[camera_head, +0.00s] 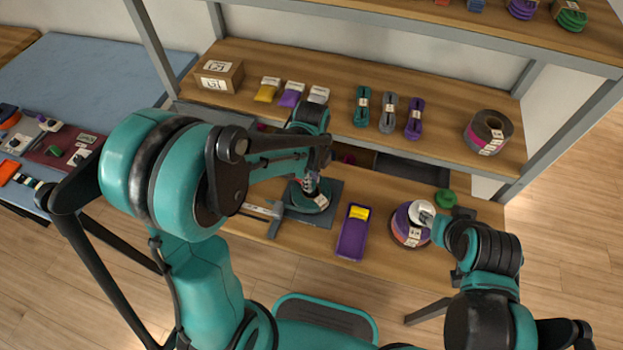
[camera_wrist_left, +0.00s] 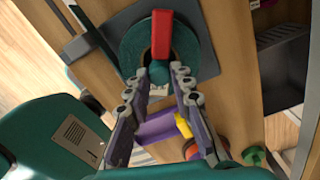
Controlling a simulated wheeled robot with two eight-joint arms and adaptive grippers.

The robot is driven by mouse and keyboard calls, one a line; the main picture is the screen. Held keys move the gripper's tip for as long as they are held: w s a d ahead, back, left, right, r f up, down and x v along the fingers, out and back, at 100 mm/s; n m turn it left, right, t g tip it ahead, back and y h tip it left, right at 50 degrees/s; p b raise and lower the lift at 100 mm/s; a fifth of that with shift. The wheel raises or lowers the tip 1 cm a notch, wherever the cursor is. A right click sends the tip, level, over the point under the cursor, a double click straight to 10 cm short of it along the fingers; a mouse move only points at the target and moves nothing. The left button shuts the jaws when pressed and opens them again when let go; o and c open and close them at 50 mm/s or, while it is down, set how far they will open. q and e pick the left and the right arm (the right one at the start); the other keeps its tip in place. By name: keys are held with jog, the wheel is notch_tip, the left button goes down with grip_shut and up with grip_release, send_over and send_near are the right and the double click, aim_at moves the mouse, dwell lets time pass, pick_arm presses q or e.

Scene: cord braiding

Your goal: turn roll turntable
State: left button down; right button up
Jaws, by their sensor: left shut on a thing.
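The roll turntable is a round teal disc (camera_head: 305,201) on a grey plate (camera_head: 322,215) on the lower bench. In the left wrist view the disc (camera_wrist_left: 201,45) has a red bar (camera_wrist_left: 161,35) and a small teal knob (camera_wrist_left: 158,74) at its near side. My left gripper (camera_head: 312,182) reaches down over the disc in the head view. In the left wrist view its fingers (camera_wrist_left: 157,84) stand either side of the knob and are shut on it. My right gripper (camera_head: 428,217) is at a white-topped purple roll (camera_head: 403,232); its fingers are too small to judge.
A purple tray with a yellow end (camera_head: 352,238) lies right of the turntable. A metal caliper-like tool (camera_head: 263,213) lies to its left. A green knob (camera_head: 446,198) sits near the right roll. The shelf above (camera_head: 340,115) holds cord bundles and a tape roll (camera_head: 488,132).

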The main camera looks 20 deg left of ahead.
pick_arm(q)
jog(key=shift+n, duration=0.5)
jog(key=shift+w+n, duration=0.1)
jog(key=shift+n, duration=9.4)
jog(key=shift+a+n, duration=0.1)
jog(key=shift+n, duration=2.4)
jog(key=shift+n, duration=0.6)
jog(key=c, duration=1.3)
grip_release()
jog(key=shift+b, duration=0.3)
